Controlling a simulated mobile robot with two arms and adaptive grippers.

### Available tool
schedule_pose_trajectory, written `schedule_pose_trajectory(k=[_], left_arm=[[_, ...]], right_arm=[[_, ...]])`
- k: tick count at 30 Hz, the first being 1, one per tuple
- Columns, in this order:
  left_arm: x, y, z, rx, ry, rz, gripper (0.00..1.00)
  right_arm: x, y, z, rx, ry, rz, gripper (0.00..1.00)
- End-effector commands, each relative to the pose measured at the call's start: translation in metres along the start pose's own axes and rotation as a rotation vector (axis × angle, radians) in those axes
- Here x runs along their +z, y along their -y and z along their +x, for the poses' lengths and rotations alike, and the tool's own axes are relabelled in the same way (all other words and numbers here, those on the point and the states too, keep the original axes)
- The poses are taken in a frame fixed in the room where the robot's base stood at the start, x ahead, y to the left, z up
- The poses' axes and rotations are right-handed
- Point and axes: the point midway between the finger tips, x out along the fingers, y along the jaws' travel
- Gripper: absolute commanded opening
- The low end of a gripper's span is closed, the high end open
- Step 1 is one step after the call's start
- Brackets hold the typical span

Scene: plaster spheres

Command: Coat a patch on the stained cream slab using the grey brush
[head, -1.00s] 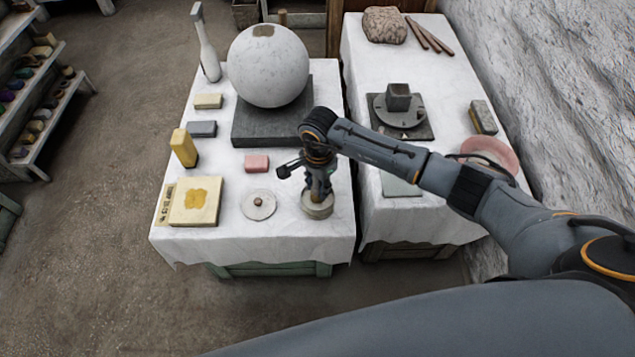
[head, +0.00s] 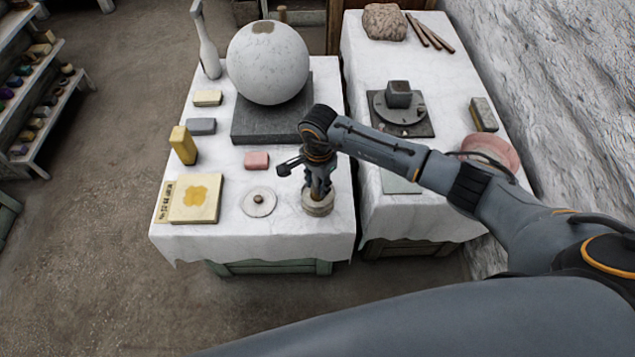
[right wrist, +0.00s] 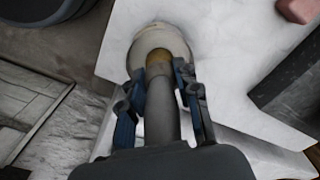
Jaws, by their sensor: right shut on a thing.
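The cream slab (head: 210,212) lies at the front left of the near table, with a yellow stain (head: 196,197) on its top. My right gripper (head: 318,188) is over a small round pot (head: 318,208) at the table's front right. In the right wrist view, its fingers (right wrist: 160,100) are shut on the grey handle of the brush (right wrist: 161,120). The brush's brown lower part (right wrist: 158,62) reaches down to the pot, which also shows there (right wrist: 150,40). The brush tip is hidden, so its depth in the pot cannot be told. My left gripper is out of view.
A white disc with a knob (head: 258,203) lies between slab and pot. A pink block (head: 256,160), a yellow block (head: 183,146) and a grey block (head: 201,127) lie behind. A large plaster sphere (head: 267,65) stands on a dark base (head: 262,127).

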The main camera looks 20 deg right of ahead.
Motion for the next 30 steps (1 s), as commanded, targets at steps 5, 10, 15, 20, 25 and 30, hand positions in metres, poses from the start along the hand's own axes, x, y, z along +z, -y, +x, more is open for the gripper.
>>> schedule_pose_trajectory(k=[5, 10, 15, 20, 25, 30], left_arm=[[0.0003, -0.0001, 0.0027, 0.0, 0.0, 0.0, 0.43], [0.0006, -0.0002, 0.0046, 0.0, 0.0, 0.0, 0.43], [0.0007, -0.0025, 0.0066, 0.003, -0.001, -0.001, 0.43], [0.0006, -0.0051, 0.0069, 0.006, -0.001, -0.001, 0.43], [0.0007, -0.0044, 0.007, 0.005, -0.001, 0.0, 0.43], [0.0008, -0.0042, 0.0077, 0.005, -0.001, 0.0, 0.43]], right_arm=[[-0.0003, 0.0001, 0.0026, 0.0, 0.0, 0.0, 0.01], [-0.0003, 0.0, 0.0047, 0.0, 0.0, 0.0, 0.01], [-0.0003, 0.0, 0.0068, 0.0, -0.001, 0.0, 0.01], [-0.0003, 0.0, 0.0072, 0.0, 0.0, 0.0, 0.01], [-0.0002, -0.0001, 0.0073, 0.0, 0.0, 0.0, 0.01], [-0.0002, -0.0001, 0.0077, 0.0, 0.0, 0.0, 0.01]])
